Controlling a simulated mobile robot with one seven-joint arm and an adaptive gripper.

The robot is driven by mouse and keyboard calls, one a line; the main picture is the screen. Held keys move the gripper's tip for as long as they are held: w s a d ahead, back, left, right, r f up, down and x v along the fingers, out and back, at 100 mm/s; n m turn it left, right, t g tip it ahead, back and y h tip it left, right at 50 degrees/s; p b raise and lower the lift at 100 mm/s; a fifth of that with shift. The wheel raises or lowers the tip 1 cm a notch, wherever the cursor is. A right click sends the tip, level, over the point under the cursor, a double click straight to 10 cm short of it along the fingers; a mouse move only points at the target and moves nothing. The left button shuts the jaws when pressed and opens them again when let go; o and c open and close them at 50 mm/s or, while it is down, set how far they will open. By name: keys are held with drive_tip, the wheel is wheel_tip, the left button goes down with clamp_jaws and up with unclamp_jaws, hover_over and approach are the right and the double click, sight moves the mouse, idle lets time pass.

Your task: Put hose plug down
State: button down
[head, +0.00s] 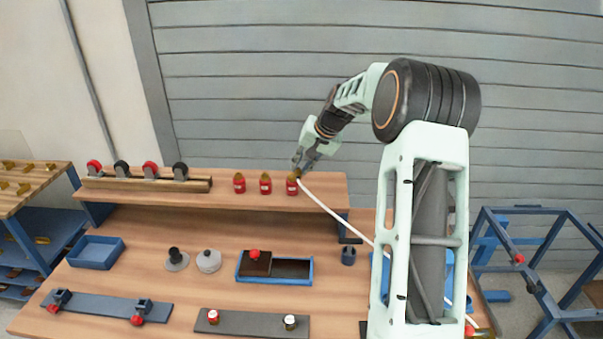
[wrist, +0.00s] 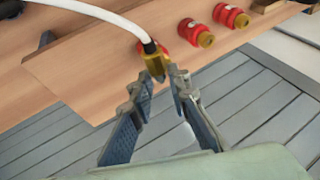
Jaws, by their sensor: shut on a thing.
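The hose plug (wrist: 155,65) is a brass end on a white hose (wrist: 107,15). My gripper (wrist: 165,80) is shut on it, with the fingertips at its brass part; in the head view my gripper (head: 300,164) is at the raised wooden shelf (head: 215,205). The rightmost red fitting (head: 292,188) is right below the fingertips, and its red body shows partly behind the plug in the wrist view. I cannot tell whether the plug touches it. Two more red fittings with brass tops, the left one (head: 239,184) and the middle one (head: 265,185), stand beside it.
A rack (head: 140,184) with red and black round parts stands on the shelf's left. Below lie a blue bin (head: 96,252), a blue tray (head: 307,278) and a grey plate (head: 252,325). The hose trails right behind my arm. The shelf's right end is bare.

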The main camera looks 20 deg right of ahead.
wheel_tip(320, 180, down, 3)
drive_tip(key=shift+f+p, duration=0.1)
drive_tip(key=shift+p, duration=0.25)
drive_tip(key=shift+f+b, duration=0.55)
drive_tip(key=shift+b, duration=0.1)
drive_tip(key=c, duration=1.8)
unclamp_jaws()
